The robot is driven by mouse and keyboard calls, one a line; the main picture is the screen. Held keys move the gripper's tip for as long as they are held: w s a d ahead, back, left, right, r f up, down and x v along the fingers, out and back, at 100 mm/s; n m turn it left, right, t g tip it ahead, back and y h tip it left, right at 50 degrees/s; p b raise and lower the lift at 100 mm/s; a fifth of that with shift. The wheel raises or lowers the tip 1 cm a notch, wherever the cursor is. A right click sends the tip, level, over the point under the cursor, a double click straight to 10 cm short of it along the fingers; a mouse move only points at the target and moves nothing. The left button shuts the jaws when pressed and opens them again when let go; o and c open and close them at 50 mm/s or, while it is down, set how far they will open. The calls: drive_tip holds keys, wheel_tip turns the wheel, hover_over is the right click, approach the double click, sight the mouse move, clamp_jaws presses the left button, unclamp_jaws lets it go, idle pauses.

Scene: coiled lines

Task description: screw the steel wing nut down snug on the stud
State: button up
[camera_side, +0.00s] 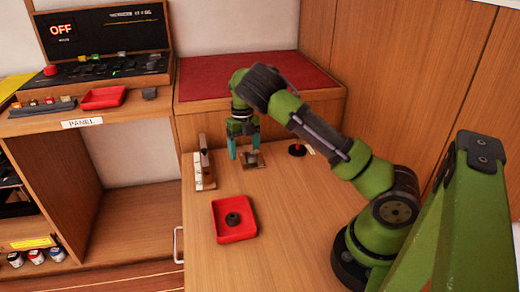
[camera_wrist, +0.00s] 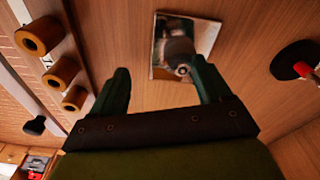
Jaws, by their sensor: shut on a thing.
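A small steel plate (camera_side: 250,159) lies on the wooden bench and also shows in the wrist view (camera_wrist: 208,32). A grey rounded metal piece with a ringed end, seemingly the steel wing nut on its stud (camera_wrist: 180,55), stands over this plate. My gripper (camera_side: 244,153) points down at the plate, its two green fingers on either side. In the wrist view my gripper (camera_wrist: 158,72) has its fingers apart, shut on the wing nut; the contact itself is not clear. The stud's thread cannot be made out.
A red tray (camera_side: 219,232) with a dark round part (camera_side: 232,218) lies in front. A narrow rack (camera_side: 203,175) stands left of my gripper, with tan rings (camera_wrist: 60,70). A red-topped black piece (camera_side: 297,149) stands to the right. A raised red mat (camera_side: 240,75) lies behind.

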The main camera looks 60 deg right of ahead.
sight(254, 152)
drive_tip(key=s+d+m, duration=0.2)
drive_tip(key=m, duration=0.1)
drive_tip(key=shift+d+f, duration=0.1)
drive_tip(key=shift+d, duration=0.15)
drive_tip(key=shift+c, duration=0.2)
drive_tip(key=o, duration=0.7)
drive_tip(key=shift+o, duration=0.2)
drive_tip(key=r, duration=0.4)
drive_tip(key=shift+w+d+r, duration=0.1)
drive_tip(key=shift+w+r, duration=0.25)
drive_tip(key=shift+r, duration=0.35)
drive_tip(key=shift+a, duration=0.25)
